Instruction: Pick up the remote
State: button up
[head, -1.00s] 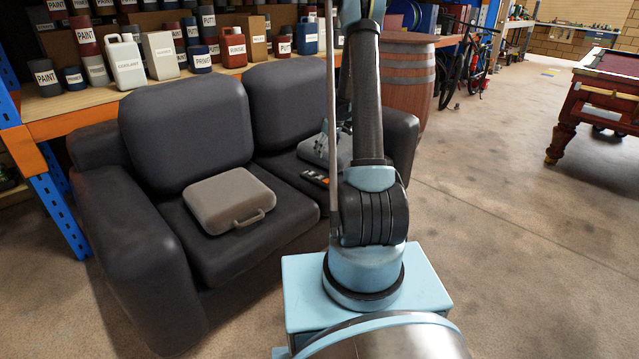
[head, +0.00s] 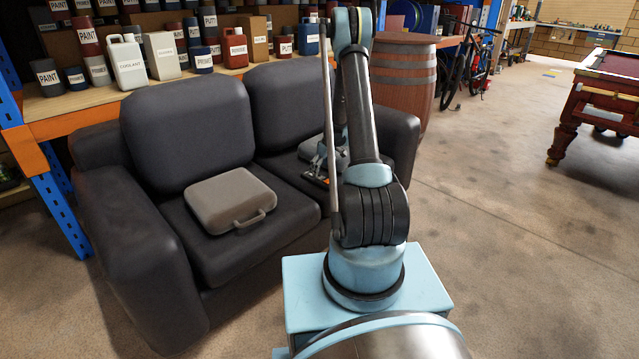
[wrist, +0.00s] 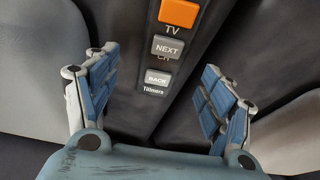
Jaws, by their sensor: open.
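The remote (wrist: 166,47) is dark, with an orange TV button and grey NEXT and BACK buttons. It lies on the right seat of the dark sofa (head: 185,128), and its orange end shows in the head view (head: 316,179). My gripper (wrist: 158,66) is open, with one blue-padded finger on each side of the remote and nothing held between them. In the head view my gripper (head: 321,165) is low over the seat at the remote, partly hidden by my arm. I cannot tell whether the fingers touch the seat.
A closed grey case (head: 230,198) lies on the left seat. A grey object (head: 309,148) sits behind my gripper, mostly hidden. Shelves of paint tins and cans stand behind the sofa. A barrel (head: 403,82) stands right of it. The floor at right is open up to a pool table (head: 590,105).

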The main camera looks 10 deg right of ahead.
aim_at(319, 176)
jog(key=shift+s+x, duration=0.15)
jog(key=shift+x, duration=1.3)
jog(key=shift+s+x, duration=0.1)
jog(key=shift+x, duration=1.35)
jog(key=c, duration=1.3)
